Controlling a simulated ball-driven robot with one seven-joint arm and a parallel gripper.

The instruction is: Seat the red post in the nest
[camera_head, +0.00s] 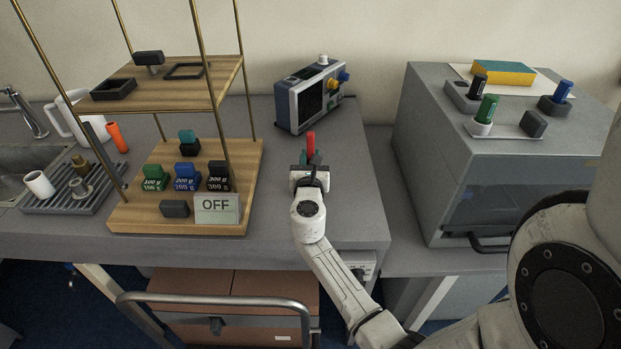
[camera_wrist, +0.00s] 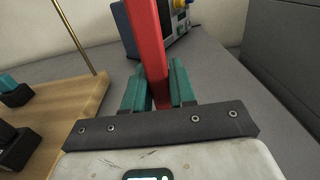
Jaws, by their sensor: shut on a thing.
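The red post (camera_head: 310,143) stands up out of my gripper (camera_head: 309,163) above the grey bench, in front of the monitor. In the wrist view the red post (camera_wrist: 148,42) rises between the two teal fingers of my gripper (camera_wrist: 157,85), which is shut on it. The post's lower end is hidden by the gripper. I cannot tell for sure which thing is the nest. Dark holders with posts stand on the grey cabinet at the right, among them one with a blue post (camera_head: 562,91).
The tall grey cabinet (camera_head: 420,110) is at the right. Bare bench (camera_head: 350,190) lies around my gripper.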

